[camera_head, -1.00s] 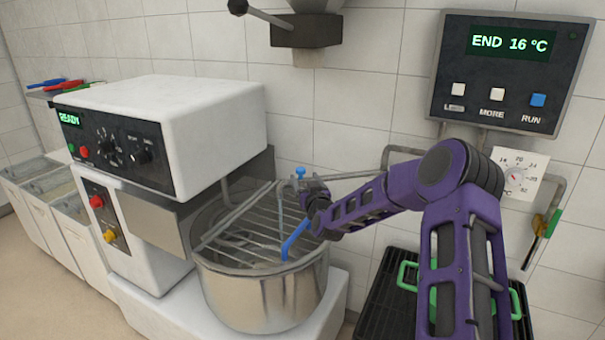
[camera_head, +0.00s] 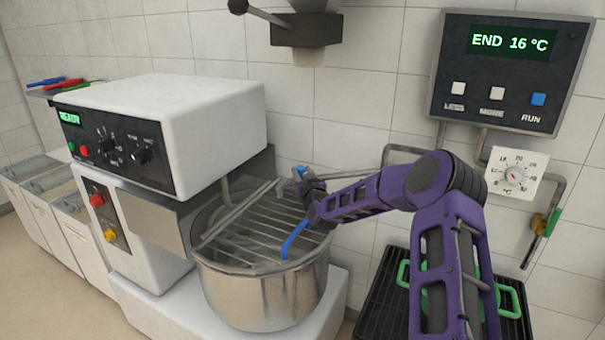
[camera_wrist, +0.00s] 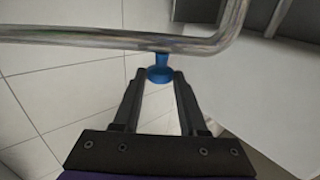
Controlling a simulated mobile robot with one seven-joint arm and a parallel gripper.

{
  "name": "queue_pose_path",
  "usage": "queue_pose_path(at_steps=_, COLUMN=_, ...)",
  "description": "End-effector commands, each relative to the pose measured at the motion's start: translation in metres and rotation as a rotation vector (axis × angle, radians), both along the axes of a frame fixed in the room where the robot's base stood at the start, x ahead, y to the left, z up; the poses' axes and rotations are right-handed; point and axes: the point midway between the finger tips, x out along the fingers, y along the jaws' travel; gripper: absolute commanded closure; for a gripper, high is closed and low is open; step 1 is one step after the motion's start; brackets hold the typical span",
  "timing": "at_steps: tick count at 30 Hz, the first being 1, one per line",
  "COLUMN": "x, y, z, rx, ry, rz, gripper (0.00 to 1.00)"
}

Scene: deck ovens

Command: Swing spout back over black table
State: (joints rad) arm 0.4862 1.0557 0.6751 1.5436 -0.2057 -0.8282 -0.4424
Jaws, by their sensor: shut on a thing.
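A blue knob (camera_wrist: 159,73) sits under the pipe, between my fingertips. My gripper (camera_wrist: 160,78) is shut on the blue knob; in the head view my gripper (camera_head: 304,181) is at the bowl's back right rim and partly hides the pipe. The black table (camera_head: 374,306) is at the lower right, its slatted top partly behind my arm.
A white mixer (camera_head: 185,125) stands left of the bowl. Green handles (camera_head: 404,272) show over the black table. A control panel (camera_head: 512,75) reading END 16 °C and a dial (camera_head: 514,176) are on the wall. A hopper (camera_head: 305,28) hangs above.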

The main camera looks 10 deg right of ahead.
Motion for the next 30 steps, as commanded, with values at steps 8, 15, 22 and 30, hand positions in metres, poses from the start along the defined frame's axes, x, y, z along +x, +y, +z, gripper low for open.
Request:
queue_pose_path(at_steps=8, x=-0.0001, y=0.0001, z=0.0000, rx=0.000, ry=0.000, rz=0.000, gripper=1.00)
queue_pose_path(at_steps=15, x=-0.0001, y=0.0001, z=-0.0001, rx=0.000, ry=0.000, rz=0.000, gripper=1.00)
queue_pose_path(at_steps=22, x=-0.0002, y=0.0001, z=-0.0001, rx=0.000, ry=0.000, rz=0.000, gripper=1.00)
queue_pose_path(at_steps=30, x=-0.0002, y=0.0001, z=-0.0001, rx=0.000, ry=0.000, rz=0.000, gripper=1.00)
